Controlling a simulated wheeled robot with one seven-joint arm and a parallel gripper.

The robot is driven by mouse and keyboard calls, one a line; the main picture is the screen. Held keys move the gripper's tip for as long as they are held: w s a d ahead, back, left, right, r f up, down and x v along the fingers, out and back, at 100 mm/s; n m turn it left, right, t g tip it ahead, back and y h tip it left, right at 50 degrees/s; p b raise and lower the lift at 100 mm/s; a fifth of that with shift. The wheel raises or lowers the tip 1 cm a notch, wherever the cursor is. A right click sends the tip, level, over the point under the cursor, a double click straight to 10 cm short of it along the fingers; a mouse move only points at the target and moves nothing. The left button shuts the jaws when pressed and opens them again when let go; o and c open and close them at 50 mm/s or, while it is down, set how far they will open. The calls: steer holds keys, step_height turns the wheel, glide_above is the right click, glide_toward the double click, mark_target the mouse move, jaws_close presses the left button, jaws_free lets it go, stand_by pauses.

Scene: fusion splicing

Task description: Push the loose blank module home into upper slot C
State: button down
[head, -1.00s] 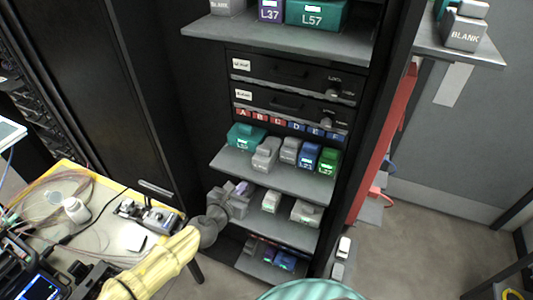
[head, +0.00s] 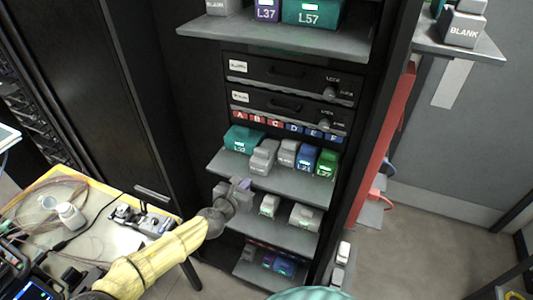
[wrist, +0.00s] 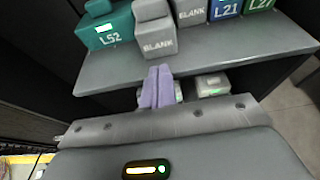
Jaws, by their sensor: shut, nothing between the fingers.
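The loose blank module (head: 263,158) is grey and sits on the upper shelf below label C (head: 275,122), jutting further forward than its neighbours. In the wrist view the blank module (wrist: 155,30) shows its BLANK face near the shelf's front edge. My gripper (head: 240,184) is shut and empty, in front of and below that shelf. The inside of slot C is hidden behind the module.
Left of the blank is teal L52 (head: 240,139). To its right are another grey blank (head: 288,152), blue L21 (head: 307,157) and green L27 (head: 326,163). The upper shelf (head: 235,163) has a bare front strip. A lower shelf (head: 280,233) holds grey modules.

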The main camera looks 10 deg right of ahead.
mark_target(262, 158)
steer(key=shift+w+d+f, duration=0.15)
steer(key=shift+w+d, duration=1.1)
steer(key=shift+w, duration=0.55)
steer(key=shift+w+d+f, duration=0.1)
steer(key=shift+w+d, duration=1.2)
steer(key=shift+w, duration=0.55)
steer(key=shift+w+d+f, duration=0.15)
steer(key=shift+w+d, duration=1.1)
steer(key=shift+w, duration=0.55)
steer(key=shift+s+a, duration=0.8)
steer(key=shift+s, duration=0.3)
steer(key=shift+s+a, duration=0.75)
steer(key=shift+s, duration=0.35)
steer(key=shift+s+a, duration=0.8)
steer(key=shift+s, duration=0.3)
steer(key=shift+w, duration=0.1)
